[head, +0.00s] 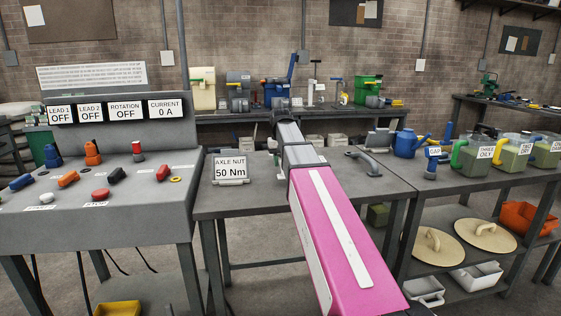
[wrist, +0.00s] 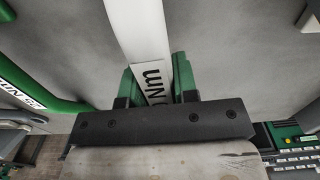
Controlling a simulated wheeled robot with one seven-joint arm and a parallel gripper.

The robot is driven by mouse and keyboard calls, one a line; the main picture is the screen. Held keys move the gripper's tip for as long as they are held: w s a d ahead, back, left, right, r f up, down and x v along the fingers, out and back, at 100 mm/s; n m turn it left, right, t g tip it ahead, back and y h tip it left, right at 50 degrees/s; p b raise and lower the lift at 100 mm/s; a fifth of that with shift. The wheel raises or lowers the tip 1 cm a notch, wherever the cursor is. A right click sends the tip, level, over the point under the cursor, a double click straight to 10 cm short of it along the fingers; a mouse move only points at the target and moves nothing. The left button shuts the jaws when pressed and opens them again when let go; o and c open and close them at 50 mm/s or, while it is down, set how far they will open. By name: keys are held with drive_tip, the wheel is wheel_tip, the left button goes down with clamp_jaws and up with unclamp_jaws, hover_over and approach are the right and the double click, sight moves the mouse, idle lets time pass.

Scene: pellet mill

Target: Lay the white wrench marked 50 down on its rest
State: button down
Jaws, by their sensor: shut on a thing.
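In the wrist view, my gripper (wrist: 158,82) is shut on the white wrench (wrist: 139,30). Its flat white handle runs up out of the picture between my green-sided fingers. Black lettering ending in "Nm" shows at the grip; the number is partly hidden. In the head view my own arm hides most of the gripper and the wrench. A sign (head: 230,170) reading "AXLE NUT 50 Nm" stands on the grey bench (head: 255,197), left of my arm. I cannot make out the wrench's rest for certain in either view.
A grey handled part (head: 367,163) lies on the bench right of my arm. The control desk (head: 110,220) stands close on the left. A blue can (head: 409,143) and several labelled jugs stand at right. In the wrist view, a green bar (wrist: 50,103) lies left of my fingers.

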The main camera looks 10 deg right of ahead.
drive_tip(key=shift+f, duration=1.25)
idle(0.4)
drive_tip(key=shift+c, duration=1.2)
unclamp_jaws()
drive_tip(key=shift+r, duration=4.5)
